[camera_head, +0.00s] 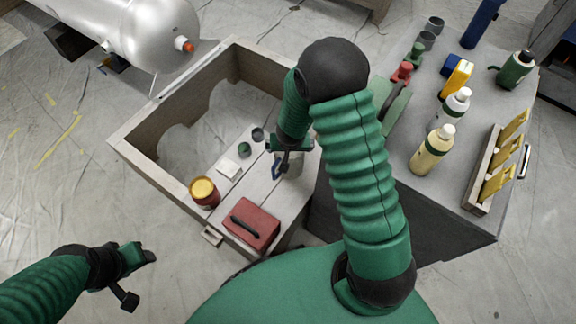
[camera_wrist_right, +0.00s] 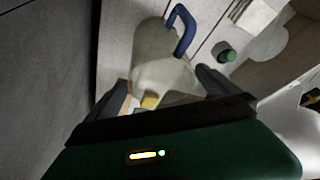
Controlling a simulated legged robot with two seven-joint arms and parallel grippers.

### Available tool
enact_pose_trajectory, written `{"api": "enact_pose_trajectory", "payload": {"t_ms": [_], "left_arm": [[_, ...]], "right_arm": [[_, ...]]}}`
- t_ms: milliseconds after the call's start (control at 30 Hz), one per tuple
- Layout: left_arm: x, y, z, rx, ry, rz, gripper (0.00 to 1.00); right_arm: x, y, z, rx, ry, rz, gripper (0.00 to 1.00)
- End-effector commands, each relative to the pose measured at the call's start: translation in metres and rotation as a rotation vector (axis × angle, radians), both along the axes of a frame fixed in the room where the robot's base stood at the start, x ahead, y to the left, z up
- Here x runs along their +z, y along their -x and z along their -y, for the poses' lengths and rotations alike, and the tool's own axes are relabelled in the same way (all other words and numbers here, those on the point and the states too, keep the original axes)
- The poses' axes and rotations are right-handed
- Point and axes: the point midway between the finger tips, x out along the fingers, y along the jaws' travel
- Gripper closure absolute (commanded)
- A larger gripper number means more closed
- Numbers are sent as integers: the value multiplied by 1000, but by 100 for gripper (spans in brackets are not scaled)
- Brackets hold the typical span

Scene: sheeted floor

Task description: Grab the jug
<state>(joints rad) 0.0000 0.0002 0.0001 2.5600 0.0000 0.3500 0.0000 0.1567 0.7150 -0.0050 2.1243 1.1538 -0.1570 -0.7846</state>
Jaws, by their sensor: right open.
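The jug (camera_wrist_right: 165,72) is pale grey with a blue handle (camera_wrist_right: 184,30) and a yellow cap (camera_wrist_right: 150,101). In the right wrist view it lies between the two spread fingers of my right gripper (camera_wrist_right: 163,88), cap end nearest the palm. The fingers are open, and I cannot tell whether either touches it. In the head view the jug (camera_head: 293,166) is on the wooden bench, partly hidden by my right gripper (camera_head: 284,160) above it. My left gripper (camera_head: 142,279) is open and empty over the floor at lower left.
A red box (camera_head: 252,222), a red can with a yellow top (camera_head: 204,192) and small green and grey cups share the bench. A raised wooden frame (camera_head: 140,125) borders it. A grey table (camera_head: 415,205) with bottles and a rack (camera_head: 482,178) stands at right.

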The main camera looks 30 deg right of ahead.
Motion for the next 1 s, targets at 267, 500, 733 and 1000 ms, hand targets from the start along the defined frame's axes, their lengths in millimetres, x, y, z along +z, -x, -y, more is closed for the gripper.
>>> {"api": "enact_pose_trajectory", "payload": {"t_ms": [267, 500, 733, 1000], "left_arm": [[-41, 0, 0, 0, 0, 0, 49], [-45, 0, 0, 0, 0, 0, 49], [-44, 0, 0, 0, 0, 0, 49], [-44, 0, 0, 0, 0, 0, 49]], "right_arm": [[-46, -8, 7, -1, 0, 0, 0], [-55, -15, 10, 1, 0, 1, 0], [-54, -15, 10, 1, 0, 0, 14], [-54, -14, 10, 1, 0, 0, 50]]}}
